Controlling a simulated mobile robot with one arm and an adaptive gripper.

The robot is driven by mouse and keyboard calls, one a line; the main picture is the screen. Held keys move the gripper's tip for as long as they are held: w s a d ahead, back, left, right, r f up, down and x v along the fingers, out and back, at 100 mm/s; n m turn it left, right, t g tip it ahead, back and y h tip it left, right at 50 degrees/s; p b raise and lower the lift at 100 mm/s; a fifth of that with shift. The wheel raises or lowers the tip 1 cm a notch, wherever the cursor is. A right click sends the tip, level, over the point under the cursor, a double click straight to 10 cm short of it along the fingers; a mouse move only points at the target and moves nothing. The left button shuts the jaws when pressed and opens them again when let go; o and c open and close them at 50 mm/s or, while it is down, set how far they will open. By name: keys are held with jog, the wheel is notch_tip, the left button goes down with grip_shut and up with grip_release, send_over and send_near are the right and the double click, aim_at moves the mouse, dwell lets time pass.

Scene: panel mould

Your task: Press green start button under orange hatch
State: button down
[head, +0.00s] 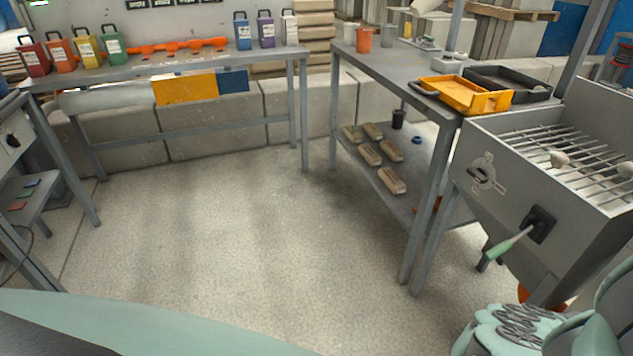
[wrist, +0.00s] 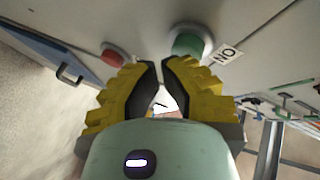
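A round green button (wrist: 187,44) sticks out of a grey panel (wrist: 145,20) in the wrist view, beside a small white label (wrist: 228,53) that appears upside down. A red button (wrist: 113,55) is to its left on the same panel. My gripper (wrist: 161,68) has yellow ridged fingers with dark pads. Its tips are drawn close together with a narrow gap and nothing held between them. The tips are just below and left of the green button in the picture; I cannot tell whether they touch it. I cannot make out an orange hatch in either view.
In the head view, a grey bench (head: 387,60) carries a yellow tray (head: 465,97) and a black tray (head: 507,84). A grey box with a grille (head: 570,150) stands at right. A back table (head: 170,66) holds coloured canisters. The concrete floor (head: 210,230) between is clear.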

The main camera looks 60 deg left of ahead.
jog(key=shift+w+d, duration=0.1)
jog(key=shift+w, duration=0.05)
dwell(0.6)
jog(key=shift+s+a, duration=0.3)
jog(key=shift+s, duration=0.5)
jog(key=shift+s+a, duration=0.25)
jog(key=shift+s, duration=0.55)
jog(key=shift+s+a, duration=0.2)
jog(key=shift+s, duration=0.6)
jog(key=shift+s+a, duration=0.25)
jog(key=shift+s, duration=0.55)
